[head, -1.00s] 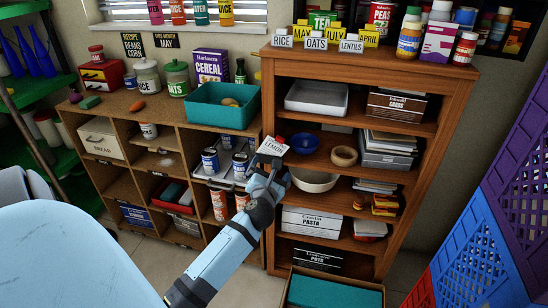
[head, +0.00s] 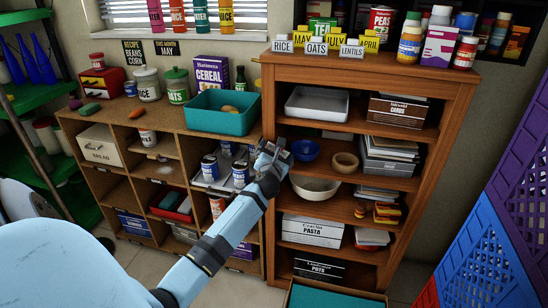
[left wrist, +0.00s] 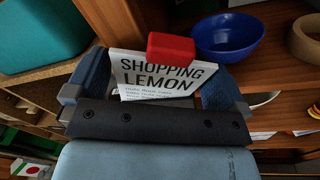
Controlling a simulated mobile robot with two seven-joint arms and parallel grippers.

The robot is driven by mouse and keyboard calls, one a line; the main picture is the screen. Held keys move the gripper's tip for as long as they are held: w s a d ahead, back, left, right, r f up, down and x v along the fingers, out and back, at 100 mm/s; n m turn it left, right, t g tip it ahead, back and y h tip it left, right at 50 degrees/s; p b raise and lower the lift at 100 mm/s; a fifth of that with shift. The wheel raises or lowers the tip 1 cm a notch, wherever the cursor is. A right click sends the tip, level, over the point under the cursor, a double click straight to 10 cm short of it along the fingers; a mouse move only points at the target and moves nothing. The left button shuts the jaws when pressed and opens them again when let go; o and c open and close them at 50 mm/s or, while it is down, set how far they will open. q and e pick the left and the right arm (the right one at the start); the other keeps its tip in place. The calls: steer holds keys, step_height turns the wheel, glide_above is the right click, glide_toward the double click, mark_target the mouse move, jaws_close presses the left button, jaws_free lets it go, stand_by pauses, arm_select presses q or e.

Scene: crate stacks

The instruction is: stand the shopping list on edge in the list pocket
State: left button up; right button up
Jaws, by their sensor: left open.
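The shopping list is a white card (left wrist: 160,76) with black print and a red block (left wrist: 171,47) at its top edge. In the left wrist view it is between the two fingers of my left gripper (left wrist: 155,66), which is open around it. I cannot tell whether either finger touches it. In the head view my left gripper (head: 272,155) is in front of the wooden shelf's left post, and the card is mostly hidden or too small to read. I cannot make out the list pocket. My right gripper is not in view.
A blue bowl (head: 305,150), which also shows in the left wrist view (left wrist: 228,36), and a tan ring (head: 345,162) sit on the shelf right of the gripper. A teal bin (head: 221,121) is on the low cabinet to the left. Purple and blue crates (head: 480,240) stand at right.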

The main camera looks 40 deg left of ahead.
arm_select(q)
steer(key=shift+w+a, duration=0.1)
steer(key=c, duration=0.8)
steer(key=shift+r, duration=0.1)
